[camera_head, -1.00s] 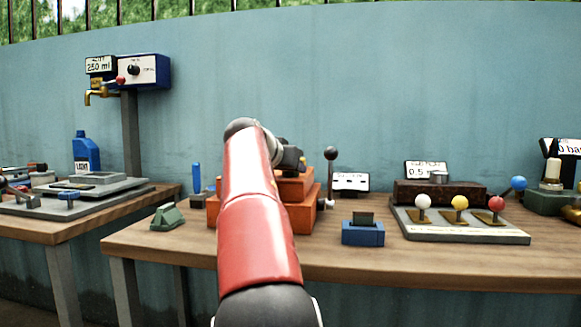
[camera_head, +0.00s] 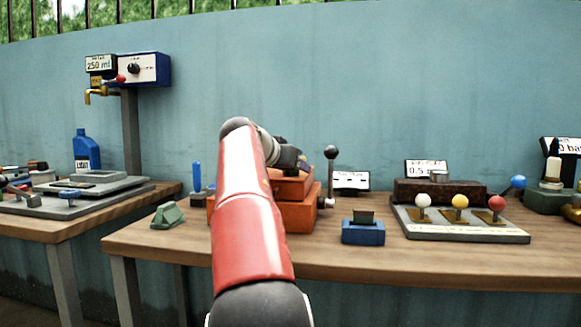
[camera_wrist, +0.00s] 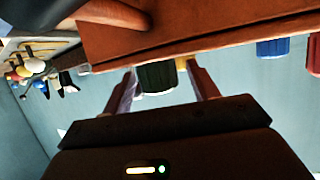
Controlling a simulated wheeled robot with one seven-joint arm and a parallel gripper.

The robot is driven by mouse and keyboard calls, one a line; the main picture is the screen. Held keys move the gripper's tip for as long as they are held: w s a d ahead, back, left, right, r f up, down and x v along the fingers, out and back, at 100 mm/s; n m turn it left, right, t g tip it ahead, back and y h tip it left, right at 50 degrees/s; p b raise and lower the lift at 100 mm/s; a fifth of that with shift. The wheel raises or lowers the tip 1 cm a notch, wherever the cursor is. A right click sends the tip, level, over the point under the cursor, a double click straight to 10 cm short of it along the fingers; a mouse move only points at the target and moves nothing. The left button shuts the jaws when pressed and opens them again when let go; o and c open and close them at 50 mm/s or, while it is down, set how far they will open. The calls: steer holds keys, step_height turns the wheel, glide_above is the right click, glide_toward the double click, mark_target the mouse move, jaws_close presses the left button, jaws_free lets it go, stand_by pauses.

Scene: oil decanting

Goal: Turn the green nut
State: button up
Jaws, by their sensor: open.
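The green nut (camera_wrist: 157,79) is a dark, ribbed cylinder below the orange block (camera_wrist: 185,35) in the wrist view. My gripper (camera_wrist: 161,70) is open, with one finger on each side of the nut and gaps visible beside it. A bit of yellow shows just right of the nut, by the right finger. In the head view my gripper is mostly hidden behind my arm at the orange block (camera_head: 300,212), and the nut cannot be seen there.
In the wrist view a blue ribbed cap (camera_wrist: 272,48) and a red one (camera_wrist: 314,55) sit to the right. In the head view a lever with a dark ball (camera_head: 331,153), a blue box (camera_head: 363,232) and a panel of coloured knobs (camera_head: 470,232) stand right of my arm.

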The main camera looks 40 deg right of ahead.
steer(key=v, duration=0.7)
steer(key=shift+a+r+b, duration=0.15)
steer(key=shift+a+b, duration=0.2)
steer(key=shift+b, duration=0.1)
steer(key=shift+s, duration=0.15)
